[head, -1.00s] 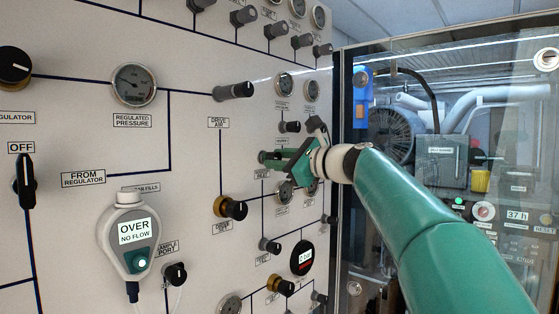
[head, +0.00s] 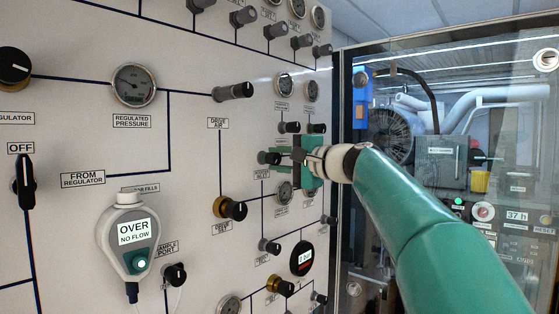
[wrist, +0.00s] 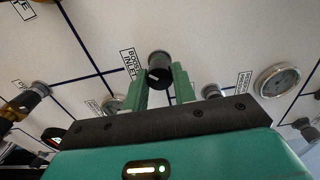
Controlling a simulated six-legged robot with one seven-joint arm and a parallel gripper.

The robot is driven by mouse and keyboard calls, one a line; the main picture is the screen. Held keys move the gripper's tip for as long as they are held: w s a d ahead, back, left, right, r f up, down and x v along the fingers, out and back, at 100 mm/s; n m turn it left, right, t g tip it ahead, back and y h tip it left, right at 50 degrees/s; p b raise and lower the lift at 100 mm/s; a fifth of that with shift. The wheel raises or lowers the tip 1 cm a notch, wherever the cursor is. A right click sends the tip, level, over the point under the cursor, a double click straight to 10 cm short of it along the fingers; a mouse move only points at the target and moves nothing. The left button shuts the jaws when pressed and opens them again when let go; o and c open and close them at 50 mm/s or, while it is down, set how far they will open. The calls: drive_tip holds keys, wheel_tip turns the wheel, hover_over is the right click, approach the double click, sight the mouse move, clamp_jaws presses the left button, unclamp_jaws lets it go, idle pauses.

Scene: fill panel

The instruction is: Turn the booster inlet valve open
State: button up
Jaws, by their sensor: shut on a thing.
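The booster inlet valve is a dark round knob (wrist: 160,68) with a small pale mark on its face. It shows in the wrist view beside a label reading "BOOST INLET" (wrist: 128,62). My gripper (wrist: 161,80) has its two green fingers on either side of the knob and is shut on it. In the head view my gripper (head: 268,158) is against the right part of the panel, its body upright.
Neighbouring knobs, such as a brass-ringed one (head: 232,209), and gauges (head: 284,190) sit close around my gripper. A large regulated pressure gauge (head: 134,84) and a handset reading "OVER NO FLOW" (head: 133,235) are at left. A glass-fronted cabinet (head: 460,120) stands at right.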

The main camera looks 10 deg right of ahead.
drive_tip(key=shift+n, duration=2.2)
drive_tip(key=o, duration=0.9)
drive_tip(key=shift+s, duration=0.15)
drive_tip(key=shift+o, duration=0.4)
drive_tip(key=v, duration=1.3)
drive_tip(key=shift+s+d, duration=0.2)
drive_tip(key=shift+d, duration=0.05)
